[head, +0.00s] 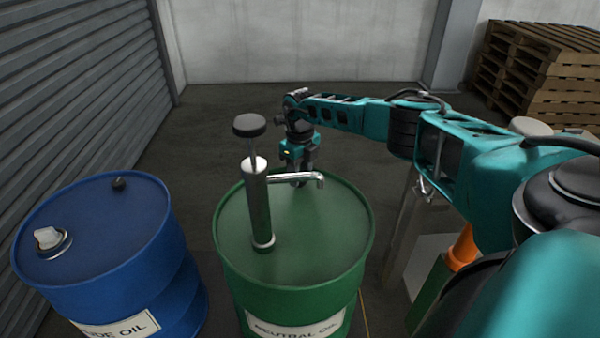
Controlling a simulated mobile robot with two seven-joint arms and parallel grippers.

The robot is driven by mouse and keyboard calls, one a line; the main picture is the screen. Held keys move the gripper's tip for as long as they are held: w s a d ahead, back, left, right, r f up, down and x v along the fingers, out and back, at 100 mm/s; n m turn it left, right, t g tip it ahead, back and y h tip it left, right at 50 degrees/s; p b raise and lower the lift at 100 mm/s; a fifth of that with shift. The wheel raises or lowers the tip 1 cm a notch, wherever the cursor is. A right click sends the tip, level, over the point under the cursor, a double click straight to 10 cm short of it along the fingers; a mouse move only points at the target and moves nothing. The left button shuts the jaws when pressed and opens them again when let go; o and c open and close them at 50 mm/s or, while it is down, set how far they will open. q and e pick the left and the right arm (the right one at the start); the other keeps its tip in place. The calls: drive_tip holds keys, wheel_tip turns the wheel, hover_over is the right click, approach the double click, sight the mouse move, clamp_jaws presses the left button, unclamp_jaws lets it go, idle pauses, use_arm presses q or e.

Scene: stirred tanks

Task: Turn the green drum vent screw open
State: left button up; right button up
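The green drum (325,232) stands upright in the middle, with a label reading "NEUTRAL OIL". A hand pump (259,205) with a black knob and a metal spout rises from its lid. My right arm comes in from the right and reaches over the drum's far side. My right gripper (298,180) points down at the far part of the lid, behind the spout. Its fingertips are mostly hidden by the spout, so its opening does not show. The vent screw is not visible; it may be hidden behind the gripper or spout. My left gripper is not in view.
A blue drum (100,240) stands at the left, with a white cap (48,238) and a small black knob (118,184) on its lid. Wooden pallets (540,70) are stacked at the back right. A ribbed shutter (75,90) lines the left. The floor behind the drums is clear.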

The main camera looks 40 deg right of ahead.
drive_tip(key=o, duration=1)
drive_tip(key=shift+o, duration=0.2)
drive_tip(key=shift+r, duration=0.1)
drive_tip(key=shift+r, duration=0.4)
use_arm(q)
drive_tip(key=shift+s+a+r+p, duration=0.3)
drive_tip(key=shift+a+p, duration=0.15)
drive_tip(key=shift+p, duration=0.6)
use_arm(e)
wheel_tip(320, 180, up, 12)
